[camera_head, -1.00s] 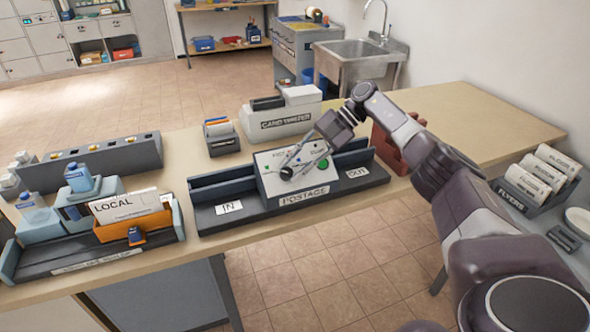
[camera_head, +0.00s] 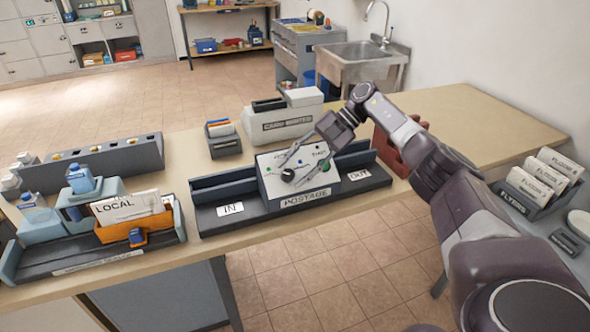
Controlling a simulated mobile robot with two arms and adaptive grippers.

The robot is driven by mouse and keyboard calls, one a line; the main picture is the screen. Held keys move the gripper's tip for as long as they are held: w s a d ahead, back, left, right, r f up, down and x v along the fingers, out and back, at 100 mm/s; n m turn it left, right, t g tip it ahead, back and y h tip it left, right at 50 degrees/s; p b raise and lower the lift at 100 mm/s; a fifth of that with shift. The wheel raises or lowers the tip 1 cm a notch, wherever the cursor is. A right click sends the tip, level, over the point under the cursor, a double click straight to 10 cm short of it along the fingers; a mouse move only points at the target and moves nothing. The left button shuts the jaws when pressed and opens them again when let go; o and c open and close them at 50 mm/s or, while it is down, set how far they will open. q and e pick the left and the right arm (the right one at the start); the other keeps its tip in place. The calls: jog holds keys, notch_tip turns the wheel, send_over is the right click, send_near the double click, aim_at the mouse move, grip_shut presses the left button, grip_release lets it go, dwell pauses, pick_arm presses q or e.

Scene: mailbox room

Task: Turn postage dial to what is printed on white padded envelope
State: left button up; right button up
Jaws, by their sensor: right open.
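The postage machine (camera_head: 312,200), a white sloped box lettered POSTAGE, stands on the long table between IN and OUT trays. Its small dark dial (camera_head: 288,175) is on the left of the sloped face, with coloured dots and tiny labels too small to read. My right gripper (camera_head: 290,172) reaches down from the upper right. It is open, its two thin fingers spread at the dial, one on either side; I cannot tell whether they touch it. I cannot make out a white padded envelope for certain. My left gripper is out of view.
An orange holder with a white LOCAL card (camera_head: 115,208) stands left of the machine, near blue bottles (camera_head: 80,178). A card printer (camera_head: 283,122) and a small file box (camera_head: 222,138) are behind. A reddish-brown object (camera_head: 388,150) stands close beside my right arm.

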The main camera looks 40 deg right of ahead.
jog(key=v, duration=0.7)
jog(key=shift+d+r, duration=0.1)
dwell(0.5)
